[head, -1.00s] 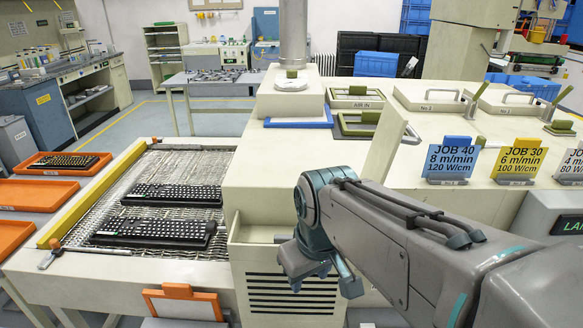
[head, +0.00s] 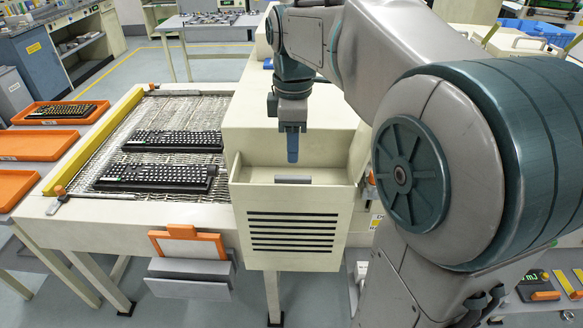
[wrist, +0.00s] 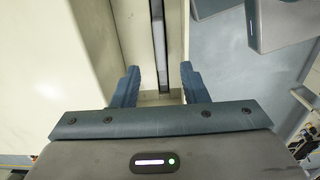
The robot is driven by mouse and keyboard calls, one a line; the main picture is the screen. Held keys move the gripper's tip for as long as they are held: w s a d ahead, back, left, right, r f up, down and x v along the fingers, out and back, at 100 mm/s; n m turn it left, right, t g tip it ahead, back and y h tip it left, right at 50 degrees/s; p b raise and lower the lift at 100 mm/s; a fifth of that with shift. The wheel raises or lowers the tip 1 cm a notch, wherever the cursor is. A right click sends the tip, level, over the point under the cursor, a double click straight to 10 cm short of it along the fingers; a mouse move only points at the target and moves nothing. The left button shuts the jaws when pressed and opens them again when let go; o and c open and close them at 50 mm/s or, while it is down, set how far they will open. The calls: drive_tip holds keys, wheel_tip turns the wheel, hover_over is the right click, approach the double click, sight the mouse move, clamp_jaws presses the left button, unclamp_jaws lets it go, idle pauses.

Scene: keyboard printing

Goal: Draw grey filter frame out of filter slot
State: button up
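The grey filter frame (head: 293,179) shows as a short grey bar in the open top of the louvred cream box (head: 292,222), the filter slot. Most of it is hidden inside. My gripper (head: 292,157) points down just above and behind the bar in the head view. In the wrist view my gripper (wrist: 159,78) is open, with one blue finger on each side of the line of the long grey frame edge (wrist: 158,45). The edge lies in a narrow cream-walled slot. I see no contact between fingers and frame.
An orange-framed panel (head: 188,243) stands in a grey holder left of the box. Two black keyboards (head: 155,178) lie on the mesh conveyor (head: 118,160). The cream machine body (head: 250,100) rises close behind the box. Open floor shows below.

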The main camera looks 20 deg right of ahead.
wheel_tip(320, 180, down, 9)
drive_tip(key=shift+f, duration=0.15)
idle(0.4)
clamp_jaws()
drive_tip(key=c, duration=0.6)
unclamp_jaws()
drive_tip(key=shift+c, duration=0.2)
clamp_jaws()
drive_tip(key=shift+r+p, duration=6.95)
drive_tip(key=shift+r, duration=1.95)
wheel_tip(320, 180, up, 6)
hover_over(293, 176)
drive_tip(key=shift+f, duration=0.1)
